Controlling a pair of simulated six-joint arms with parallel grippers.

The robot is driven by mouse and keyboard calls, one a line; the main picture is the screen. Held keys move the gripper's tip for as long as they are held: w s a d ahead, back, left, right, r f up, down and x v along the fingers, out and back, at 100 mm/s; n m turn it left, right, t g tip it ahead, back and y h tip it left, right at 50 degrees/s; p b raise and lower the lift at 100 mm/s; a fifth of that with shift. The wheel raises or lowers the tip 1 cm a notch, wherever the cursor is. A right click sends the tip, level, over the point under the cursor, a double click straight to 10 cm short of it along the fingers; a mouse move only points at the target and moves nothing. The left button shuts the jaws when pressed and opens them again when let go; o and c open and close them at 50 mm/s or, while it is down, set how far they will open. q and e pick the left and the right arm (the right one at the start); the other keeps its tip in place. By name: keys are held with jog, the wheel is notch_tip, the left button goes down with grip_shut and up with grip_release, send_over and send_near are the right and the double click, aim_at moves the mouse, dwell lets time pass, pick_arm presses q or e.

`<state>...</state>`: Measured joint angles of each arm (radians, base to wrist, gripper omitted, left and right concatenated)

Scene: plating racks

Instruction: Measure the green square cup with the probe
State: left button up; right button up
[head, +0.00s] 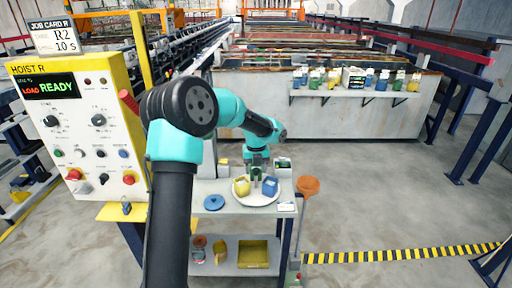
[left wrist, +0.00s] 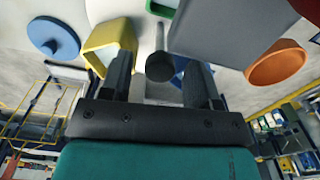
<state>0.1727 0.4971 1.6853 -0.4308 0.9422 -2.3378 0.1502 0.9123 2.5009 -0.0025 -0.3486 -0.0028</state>
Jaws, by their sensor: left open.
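A green square cup (head: 256,173) stands at the back of a round white plate (head: 258,201), partly hidden by my left gripper (head: 256,163). In the left wrist view only part of the green cup (left wrist: 163,7) shows at the top edge. A yellow square cup (head: 241,187) and a blue square cup (head: 270,186) stand in front of it. In the left wrist view my left gripper (left wrist: 158,78) is open, with a dark rod with a rounded end (left wrist: 160,66), perhaps the probe, between its fingers. Contact cannot be told. My right gripper is not in view.
A blue disc (head: 213,202) lies left of the plate on the small table. An orange round piece (head: 308,186) is at its right edge. A grey block (left wrist: 225,30) is close to the right finger. A yellow tray (head: 253,255) sits on the lower shelf.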

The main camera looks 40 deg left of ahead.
pick_arm(q)
notch_tip(320, 180, up, 17)
jog(key=shift+f, duration=0.2)
dwell(0.7)
